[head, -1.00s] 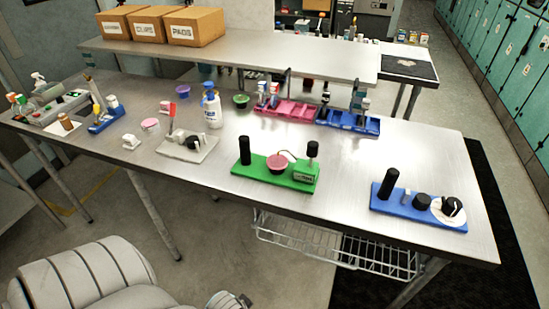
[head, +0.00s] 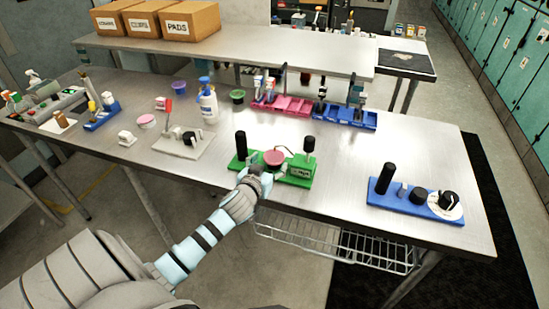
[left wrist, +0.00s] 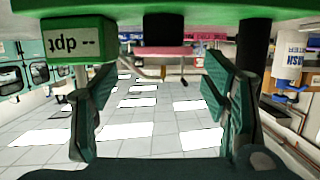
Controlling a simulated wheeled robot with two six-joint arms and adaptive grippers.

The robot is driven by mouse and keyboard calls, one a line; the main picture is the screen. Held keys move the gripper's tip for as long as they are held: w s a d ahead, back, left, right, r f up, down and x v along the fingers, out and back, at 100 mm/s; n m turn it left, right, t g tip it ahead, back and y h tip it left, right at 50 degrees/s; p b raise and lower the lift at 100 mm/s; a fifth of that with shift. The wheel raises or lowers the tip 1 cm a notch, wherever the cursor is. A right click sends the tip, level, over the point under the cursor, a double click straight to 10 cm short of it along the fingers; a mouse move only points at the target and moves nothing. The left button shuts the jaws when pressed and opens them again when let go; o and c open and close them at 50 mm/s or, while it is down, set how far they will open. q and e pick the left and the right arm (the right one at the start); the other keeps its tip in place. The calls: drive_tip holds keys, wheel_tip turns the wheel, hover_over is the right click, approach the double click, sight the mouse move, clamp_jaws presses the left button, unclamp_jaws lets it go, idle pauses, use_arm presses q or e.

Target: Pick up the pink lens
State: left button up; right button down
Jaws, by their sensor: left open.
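The pink lens (head: 274,157) is a round pink disc on the green module board (head: 299,181), between a black post and a small display box. My left gripper (head: 257,171) is at the front edge of that board, just in front of the lens. In the left wrist view, which looks upside down, the gripper (left wrist: 160,72) is open and empty. The pink lens (left wrist: 165,50) shows edge-on beyond the gap between its fingers, apart from them. The green board (left wrist: 200,11) runs along the top. My right gripper is out of view.
A black post (head: 241,145) stands left of the lens, and a black-topped post (head: 309,146) to the right. A blue board (head: 382,201) lies further right and a grey board (head: 170,146) to the left. Bare tabletop (head: 340,165) separates the green and blue boards.

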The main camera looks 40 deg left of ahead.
sight(274, 157)
use_arm(q)
drive_tip(key=x, duration=0.5)
drive_tip(key=shift+a+f, duration=0.2)
drive_tip(key=c, duration=0.7)
drive_tip(key=shift+r, duration=0.1)
